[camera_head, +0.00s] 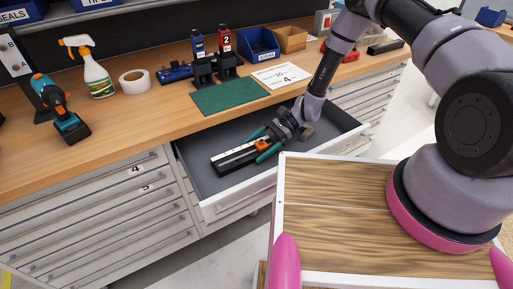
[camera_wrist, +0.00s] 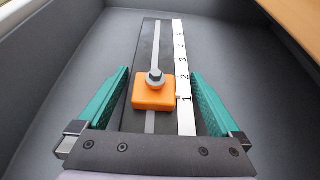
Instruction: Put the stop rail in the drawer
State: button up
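The stop rail (camera_head: 232,160) is a dark bar with a white numbered scale and an orange stop block. It lies inside the open drawer (camera_head: 204,178), and seems to rest on its grey floor. In the wrist view the rail (camera_wrist: 151,45) runs away from me, with the orange block (camera_wrist: 153,94) near my gripper. My gripper (camera_head: 254,149) reaches down into the drawer. Its teal fingers stand on either side of the rail in the wrist view (camera_wrist: 158,72), open, with narrow gaps beside it. The rail's near end is hidden by the gripper body.
The workbench (camera_head: 160,108) is above the drawer, with a green mat (camera_head: 232,95), a drill (camera_head: 60,108), a spray bottle (camera_head: 90,68) and a tape roll (camera_head: 134,82). A small brownish thing (camera_head: 307,131) is in the drawer by my wrist. Bare drawer floor lies left of the rail.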

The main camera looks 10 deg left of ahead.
jog(key=v, duration=1.2)
jog(key=shift+r, duration=0.1)
jog(key=shift+w+r, duration=0.15)
jog(key=w+d+r+n+t+h, duration=0.15)
jog(key=d+r, duration=0.25)
jog(key=r, duration=0.5)
jog(key=d+r+n+t+h, duration=0.1)
jog(key=d+r+t+h, duration=0.15)
jog(key=r, duration=0.75)
jog(key=w+d+r+n+t+h, duration=0.15)
jog(key=d+r, duration=0.25)
jog(key=r, duration=0.5)
jog(key=s+d+r+n+t+h, duration=0.1)
jog(key=s+d+r+t, duration=0.4)
jog(key=s+r, duration=0.3)
jog(key=s+d+r+n+t+h, duration=0.1)
jog(key=s+d+r+t+h, duration=0.1)
jog(key=s+d+r+t, duration=0.2)
jog(key=s+d+r, duration=0.3)
jog(key=s+r, duration=0.2)
jog(key=r, duration=0.3)
jog(key=shift+d+r+t, duration=0.25)
jog(key=shift+r+t, duration=0.1)
